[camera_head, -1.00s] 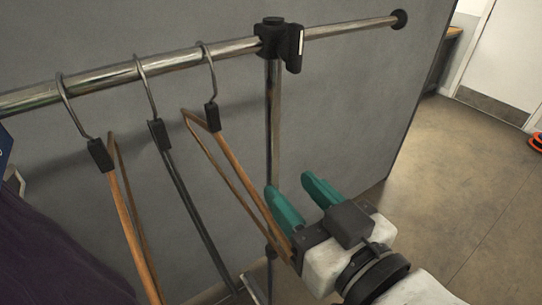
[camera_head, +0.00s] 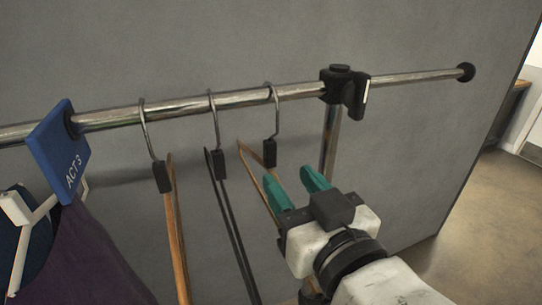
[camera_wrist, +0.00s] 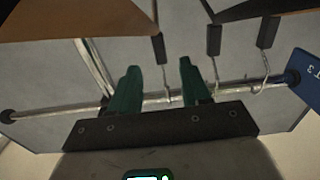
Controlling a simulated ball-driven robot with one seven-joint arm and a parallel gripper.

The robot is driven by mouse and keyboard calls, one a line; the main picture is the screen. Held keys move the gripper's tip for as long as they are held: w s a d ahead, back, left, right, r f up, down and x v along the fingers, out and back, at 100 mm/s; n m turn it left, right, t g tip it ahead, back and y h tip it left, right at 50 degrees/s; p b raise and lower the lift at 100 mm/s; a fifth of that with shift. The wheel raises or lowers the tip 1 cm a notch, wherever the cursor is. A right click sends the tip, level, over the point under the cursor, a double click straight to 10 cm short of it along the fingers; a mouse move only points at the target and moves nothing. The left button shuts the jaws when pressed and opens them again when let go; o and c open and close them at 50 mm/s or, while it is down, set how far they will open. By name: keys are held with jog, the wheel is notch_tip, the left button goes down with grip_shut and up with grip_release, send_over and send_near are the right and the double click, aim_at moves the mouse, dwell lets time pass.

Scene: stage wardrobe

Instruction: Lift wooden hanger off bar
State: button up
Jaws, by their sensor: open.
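A chrome bar (camera_head: 110,118) carries several hangers. One wooden hanger (camera_head: 177,235) hangs left of a thin black hanger (camera_head: 235,235). Another wooden hanger (camera_head: 249,162) hangs to the right, its lower part hidden behind my gripper. My gripper (camera_head: 290,176) has green fingers, open, below the bar and beside the right wooden hanger. In the wrist view my gripper (camera_wrist: 158,80) is open, with the bar (camera_wrist: 245,88) crossing behind the fingers. The nearest hook's black sleeve (camera_wrist: 159,48) shows between the fingertips. Wooden parts (camera_wrist: 70,22) fill the top left there.
A black clamp (camera_head: 343,86) joins the bar to an upright post (camera_head: 330,140) just right of the hangers. A blue ACT 3 tag (camera_head: 62,150) and a purple garment (camera_head: 85,260) hang at the left. A grey panel (camera_head: 420,140) stands behind. Open floor lies at right.

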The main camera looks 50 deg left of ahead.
aim_at(271, 137)
jog(key=shift+x, duration=4.15)
jog(key=shift+c, duration=0.3)
grip_shut()
jog(key=shift+r, duration=0.15)
jog(key=shift+r+p, duration=1.55)
jog(key=shift+r, duration=0.05)
jog(key=shift+d, duration=0.15)
jog(key=shift+p+v, duration=0.5)
jog(key=shift+v, duration=3.35)
